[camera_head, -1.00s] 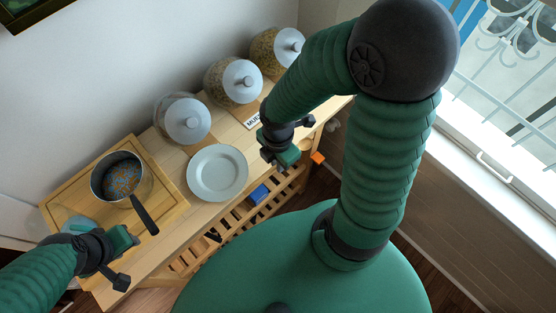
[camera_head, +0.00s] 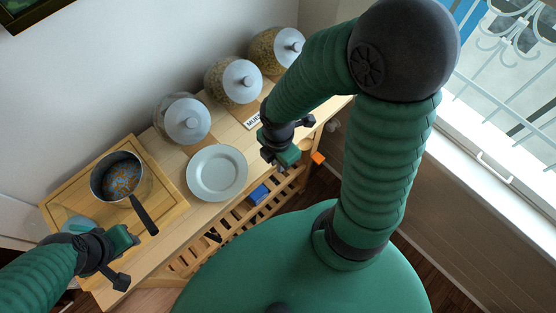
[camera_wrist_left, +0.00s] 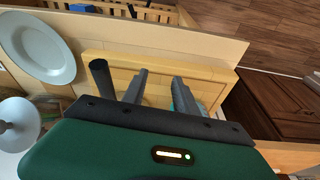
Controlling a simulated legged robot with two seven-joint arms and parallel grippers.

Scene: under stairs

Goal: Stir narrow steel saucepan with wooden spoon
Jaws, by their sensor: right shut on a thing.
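The narrow steel saucepan (camera_head: 98,183) stands on a wooden board (camera_head: 170,212) at the left of the table, its dark handle pointing to the lower right. It holds blue contents with orange streaks. The handle (camera_wrist_left: 100,76) also shows in the left wrist view. My left gripper (camera_head: 128,262) is near the board's front edge, beside the pan; its fingers (camera_wrist_left: 162,92) are apart with nothing between them. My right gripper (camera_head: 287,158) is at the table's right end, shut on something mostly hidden. A small wood-coloured rounded part (camera_head: 306,145) beside it looks like the wooden spoon.
A white plate (camera_head: 217,173) lies right of the board. Several lidded glass jars (camera_head: 183,120) line the wall side. A window (camera_head: 510,100) is at the right.

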